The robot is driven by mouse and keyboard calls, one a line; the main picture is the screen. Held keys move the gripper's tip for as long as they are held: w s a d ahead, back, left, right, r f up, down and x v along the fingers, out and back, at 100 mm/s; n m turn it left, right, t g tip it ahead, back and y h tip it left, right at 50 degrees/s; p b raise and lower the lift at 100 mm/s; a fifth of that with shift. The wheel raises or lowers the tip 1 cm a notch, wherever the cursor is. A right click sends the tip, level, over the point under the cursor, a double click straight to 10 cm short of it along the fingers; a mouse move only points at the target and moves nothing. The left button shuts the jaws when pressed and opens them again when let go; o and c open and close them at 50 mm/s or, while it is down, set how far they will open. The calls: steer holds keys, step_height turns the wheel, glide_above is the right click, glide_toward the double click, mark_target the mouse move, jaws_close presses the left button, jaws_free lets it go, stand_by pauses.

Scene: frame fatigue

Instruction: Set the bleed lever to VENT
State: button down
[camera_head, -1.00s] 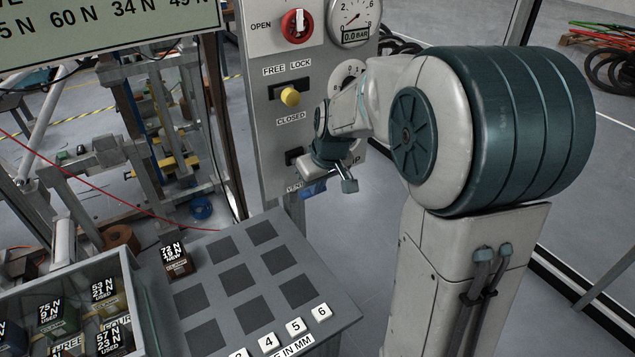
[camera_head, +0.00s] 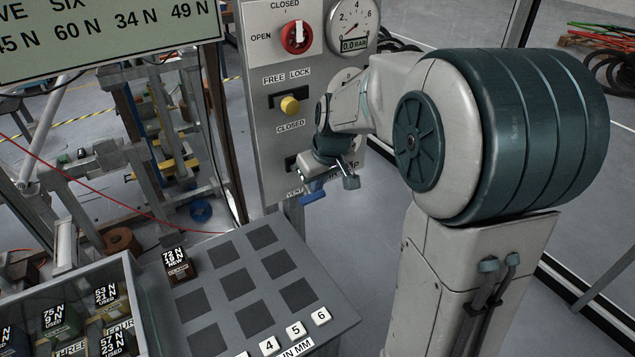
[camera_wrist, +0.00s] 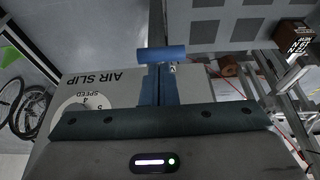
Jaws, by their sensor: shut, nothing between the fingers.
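The bleed lever's blue handle (camera_head: 313,197) shows at the lower edge of the grey panel, beside the VENT label (camera_head: 294,193). In the wrist view the blue handle (camera_wrist: 160,53) lies crosswise at the ends of my fingers. My gripper (camera_head: 317,184) is shut, with nothing between its fingers; in the wrist view its fingertips (camera_wrist: 160,68) are close together at the handle. They look in contact with it or very close; I cannot tell which. My gripper and wrist hide part of the lever and its markings, so its exact setting is unclear.
Above are a yellow knob (camera_head: 290,105), a red rotary switch (camera_head: 296,37) and a pressure gauge (camera_head: 352,26). A grey table (camera_head: 215,252) with dark squares stands below, holding a labelled block (camera_head: 177,264). A crate (camera_head: 135,290) of blocks is at left.

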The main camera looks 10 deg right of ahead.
steer(key=s+d+f+v, duration=0.1)
steer(key=s+v, duration=0.1)
steer(key=v, duration=1)
steer(key=s+a+f+m, duration=0.1)
steer(key=s+f, duration=0.3)
steer(key=s, duration=0.4)
steer(key=s+f+m+h, duration=0.1)
steer(key=s+f, duration=0.3)
steer(key=s, duration=0.5)
steer(key=shift+a+m+g, duration=0.3)
steer(key=shift+a+m, duration=0.1)
steer(key=shift+m, duration=0.4)
